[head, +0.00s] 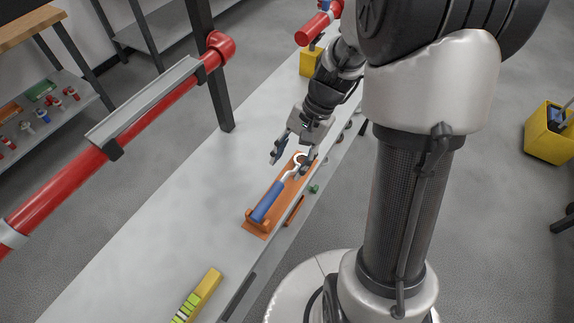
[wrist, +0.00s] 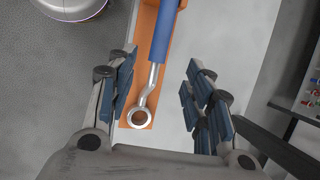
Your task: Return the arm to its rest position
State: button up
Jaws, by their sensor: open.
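My gripper (head: 292,150) is open above the bench, over the ring end of a blue-handled wrench (head: 267,202). The wrench lies along an orange holder (head: 254,228) on the bench. In the wrist view, the wrench (wrist: 164,35) runs down from the top and its metal ring end sits between the spread fingers of my gripper (wrist: 157,95). The fingers look apart from it, and nothing is held. The orange holder (wrist: 148,22) shows beneath the wrench.
A red pipe (head: 60,187) with a grey rail crosses the left side near a dark post (head: 208,80). A yellow box (head: 312,62) stands farther along the grey bench (head: 150,225). A yellow-green striped object (head: 197,298) lies at the near end. Shelves stand at left.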

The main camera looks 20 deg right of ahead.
dwell(0.5)
jog(key=s+a+r+n+t+h, duration=0.2)
jog(key=s+r+n, duration=0.3)
jog(key=s+r, duration=0.2)
jog(key=s+a+r+n+t+h, duration=0.2)
jog(key=s+r+n, duration=0.3)
jog(key=s+r, duration=0.3)
jog(key=shift+s+a+r+t+h, duration=0.25)
jog(key=shift+r+t, duration=0.25)
jog(key=shift+r, duration=0.25)
jog(key=shift+w+d, duration=0.1)
dwell(0.8)
